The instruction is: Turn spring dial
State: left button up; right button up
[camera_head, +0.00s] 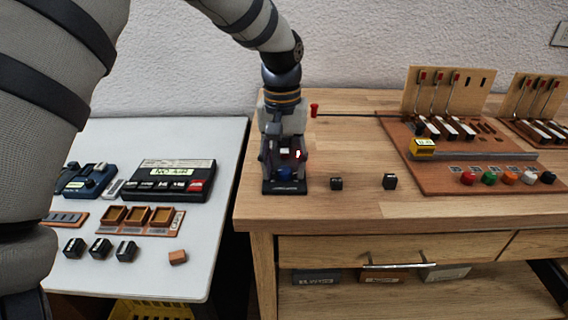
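My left arm comes in from the left, and my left gripper (285,168) points down at the left front of the wooden table. It is over a small device with a black base (285,188). A blue part (285,174), perhaps the spring dial, shows between the fingers. The fingers hide most of the device, and I cannot tell whether they touch the blue part. My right gripper is not in view.
Two small black blocks (336,183) (390,181) stand right of the device. A brown board (420,175) carries a yellow block (423,147) and several coloured knobs. A red-tipped rod (345,114) extends left. A white table (215,215) holds trays and boxes.

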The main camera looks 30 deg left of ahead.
aim_at(283, 169)
pick_arm(q)
notch_tip(283, 169, up, 12)
dwell(0.5)
jog(key=shift+a, duration=0.1)
dwell(0.4)
